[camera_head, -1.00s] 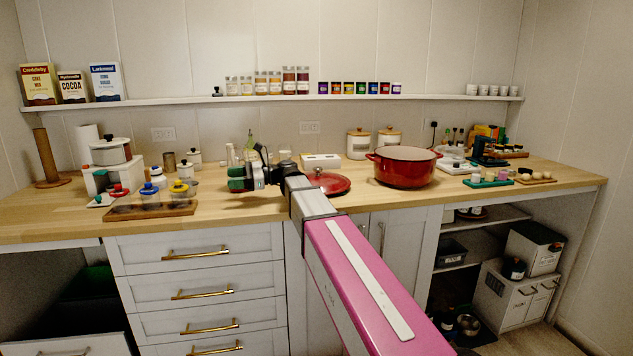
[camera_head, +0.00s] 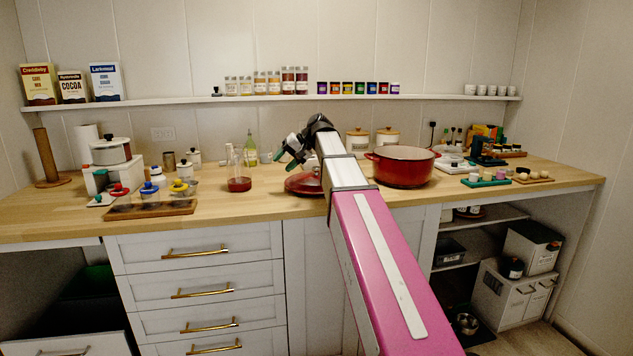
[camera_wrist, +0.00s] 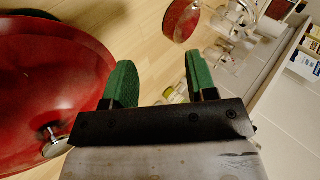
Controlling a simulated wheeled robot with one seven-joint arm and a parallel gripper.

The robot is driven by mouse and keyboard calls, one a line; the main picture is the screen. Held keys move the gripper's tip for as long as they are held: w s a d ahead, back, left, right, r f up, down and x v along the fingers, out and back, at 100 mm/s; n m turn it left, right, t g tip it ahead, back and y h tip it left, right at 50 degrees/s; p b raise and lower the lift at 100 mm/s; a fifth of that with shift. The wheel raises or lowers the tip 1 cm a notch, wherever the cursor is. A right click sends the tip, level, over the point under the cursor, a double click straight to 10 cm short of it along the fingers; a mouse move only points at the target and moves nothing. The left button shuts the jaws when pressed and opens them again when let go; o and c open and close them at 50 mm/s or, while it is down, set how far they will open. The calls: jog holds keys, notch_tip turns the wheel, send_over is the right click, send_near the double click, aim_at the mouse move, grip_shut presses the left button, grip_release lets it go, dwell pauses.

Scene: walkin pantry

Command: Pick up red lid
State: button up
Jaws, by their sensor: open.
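The red lid (camera_head: 303,184) lies on the wooden counter left of the red pot, partly hidden behind my arm in the head view. In the wrist view the red lid (camera_wrist: 60,80) fills the left side, and its silver knob (camera_wrist: 55,146) shows near the base of my left finger. My gripper (camera_head: 287,153) is above and near the lid. In the wrist view my gripper (camera_wrist: 161,80) has its two green fingertips spread apart with nothing between them. The knob is beside the fingers, not between them.
The red pot (camera_head: 402,167) stands to the right. A clear vessel with a red bottom (camera_head: 239,185) stands left of the lid, with a green bottle (camera_head: 252,150) behind it. Bare counter (camera_head: 230,208) lies in front of the vessel.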

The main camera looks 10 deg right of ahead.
aim_at(317, 167)
jog(key=w+d+r+n+t+h, duration=0.1)
jog(key=d+r+n+h, duration=0.25)
jog(key=d, duration=0.45)
jog(key=w+d+r+n+h, duration=0.1)
jog(key=d+r+n+h, duration=0.2)
jog(key=d, duration=0.4)
jog(key=shift+n+y, duration=0.25)
jog(key=shift+n, duration=0.3)
jog(key=x, duration=1.1)
jog(key=shift+w+d+f, duration=0.1)
jog(key=shift+d+f, duration=0.1)
jog(key=shift+f, duration=0.15)
grip_shut()
